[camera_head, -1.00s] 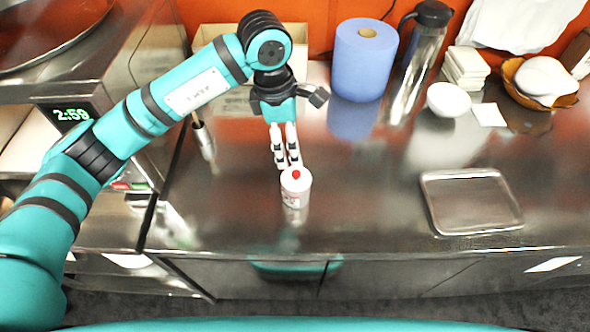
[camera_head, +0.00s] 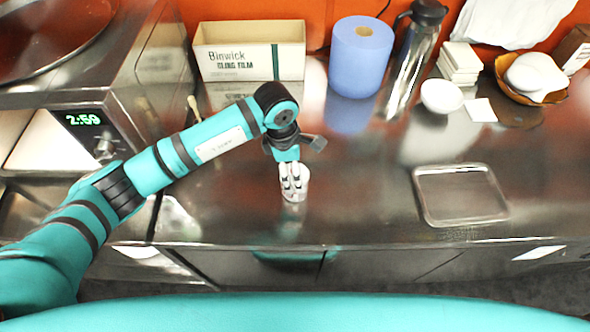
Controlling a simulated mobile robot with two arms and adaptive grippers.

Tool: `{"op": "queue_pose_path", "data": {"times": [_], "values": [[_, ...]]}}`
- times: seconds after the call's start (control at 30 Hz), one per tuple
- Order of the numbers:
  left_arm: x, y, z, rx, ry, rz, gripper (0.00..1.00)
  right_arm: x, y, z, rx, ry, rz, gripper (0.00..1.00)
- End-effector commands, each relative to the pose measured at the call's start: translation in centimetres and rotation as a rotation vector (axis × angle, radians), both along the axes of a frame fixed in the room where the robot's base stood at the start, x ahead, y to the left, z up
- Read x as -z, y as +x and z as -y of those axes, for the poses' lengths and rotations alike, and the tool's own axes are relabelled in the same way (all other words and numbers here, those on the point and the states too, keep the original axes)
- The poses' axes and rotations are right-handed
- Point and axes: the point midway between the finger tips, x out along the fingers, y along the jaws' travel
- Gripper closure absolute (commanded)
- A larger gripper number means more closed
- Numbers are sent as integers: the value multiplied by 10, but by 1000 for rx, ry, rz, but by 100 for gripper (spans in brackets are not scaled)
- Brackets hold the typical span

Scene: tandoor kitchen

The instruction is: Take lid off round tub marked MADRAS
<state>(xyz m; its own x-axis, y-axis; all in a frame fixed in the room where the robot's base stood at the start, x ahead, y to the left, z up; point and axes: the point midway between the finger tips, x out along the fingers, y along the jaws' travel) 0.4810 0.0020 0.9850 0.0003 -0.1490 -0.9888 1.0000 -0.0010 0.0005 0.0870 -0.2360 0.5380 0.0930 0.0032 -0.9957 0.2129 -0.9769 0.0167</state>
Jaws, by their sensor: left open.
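A small round white tub (camera_head: 306,179) stands on the steel counter near its front edge. Its marking cannot be read at this moment. My left gripper (camera_head: 292,191) comes down from behind over the tub. Its fingers are open and hide most of the tub's top, including the lid's red knob. I cannot tell whether the fingers touch the lid. My right gripper is not in view.
A cling film box (camera_head: 250,66), a blue paper roll (camera_head: 362,62) and a steel flask (camera_head: 412,60) stand at the back. A white bowl (camera_head: 441,97) and an empty metal tray (camera_head: 460,217) are at right. The counter around the tub is clear.

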Motion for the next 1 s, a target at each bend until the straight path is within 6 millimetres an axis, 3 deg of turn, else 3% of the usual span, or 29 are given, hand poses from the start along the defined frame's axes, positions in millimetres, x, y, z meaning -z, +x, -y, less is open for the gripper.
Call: {"op": "queue_pose_path", "data": {"times": [0.07, 0.33, 0.43, 0.5, 0.53, 0.83, 1.0], "values": [[0, 0, 0, 0, 0, 0, 23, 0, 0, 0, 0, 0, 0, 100], [0, 0, 0, 0, 0, 0, 58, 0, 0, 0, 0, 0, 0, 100], [0, 0, 0, 0, 0, -1, 66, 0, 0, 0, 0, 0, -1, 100], [0, 0, 0, 0, 0, -1, 81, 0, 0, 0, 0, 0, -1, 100], [0, 0, 0, 0, 1, -1, 84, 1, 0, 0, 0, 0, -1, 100], [2, -1, -1, 0, 4, -5, 100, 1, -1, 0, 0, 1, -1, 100], [4, -2, -2, 0, 6, -8, 100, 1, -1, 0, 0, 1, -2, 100]]}}
